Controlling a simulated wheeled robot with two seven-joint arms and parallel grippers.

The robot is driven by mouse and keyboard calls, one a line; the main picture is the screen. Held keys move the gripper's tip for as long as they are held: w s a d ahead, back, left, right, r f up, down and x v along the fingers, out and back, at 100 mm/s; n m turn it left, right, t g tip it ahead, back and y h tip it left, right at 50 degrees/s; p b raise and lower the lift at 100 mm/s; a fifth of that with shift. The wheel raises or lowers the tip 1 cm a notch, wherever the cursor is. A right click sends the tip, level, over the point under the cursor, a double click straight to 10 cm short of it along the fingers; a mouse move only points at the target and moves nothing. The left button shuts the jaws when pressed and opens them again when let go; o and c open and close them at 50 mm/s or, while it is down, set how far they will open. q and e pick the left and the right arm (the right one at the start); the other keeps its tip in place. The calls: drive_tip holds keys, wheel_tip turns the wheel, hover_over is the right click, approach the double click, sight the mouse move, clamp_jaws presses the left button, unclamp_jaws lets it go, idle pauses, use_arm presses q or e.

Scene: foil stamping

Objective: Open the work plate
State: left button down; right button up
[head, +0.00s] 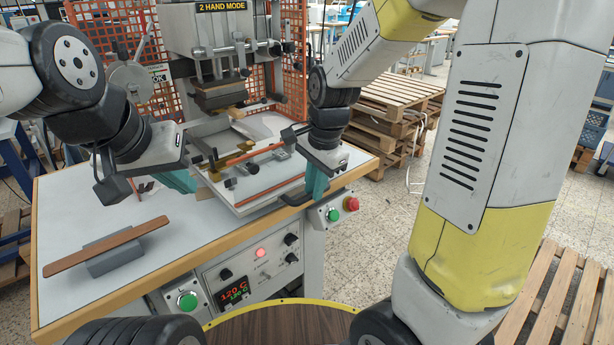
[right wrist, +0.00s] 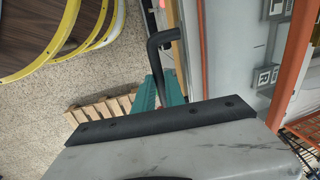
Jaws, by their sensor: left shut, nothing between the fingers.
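The work plate (head: 268,180) is a pale slab at the front of the stamping press, with orange strips and small clamps on it. Its black bent handle (head: 294,199) sticks out at the front right corner. My right gripper (head: 314,190) is at this handle. In the right wrist view the handle (right wrist: 158,58) runs down between the teal fingertips (right wrist: 160,92), which lie close on both sides of it. My left gripper (head: 184,181) is shut and empty, above the table left of the plate.
A brown strip on a grey block (head: 115,262) lies at the table's left. The press head (head: 218,92) hangs above the plate's rear, with orange mesh guards (head: 115,35) behind. A red stop button (head: 351,203) and green button (head: 333,215) sit below the handle.

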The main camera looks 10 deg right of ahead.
drive_tip(key=o, duration=0.4)
wheel_tip(320, 180, up, 8)
drive_tip(key=s, duration=0.1)
drive_tip(key=shift+d+f, duration=0.15)
drive_tip(key=shift+d, duration=0.25)
drive_tip(key=s+d+r+n+t, duration=0.2)
drive_tip(key=s+n, duration=0.4)
drive_tip(key=s+d+r+n+t+y, duration=0.1)
drive_tip(key=s+d+r+n+t, duration=0.1)
drive_tip(key=s+n, duration=0.3)
drive_tip(key=shift+s+d+r+n+t, duration=0.15)
drive_tip(key=shift+s+r+n+t, duration=0.2)
drive_tip(key=shift+s, duration=0.45)
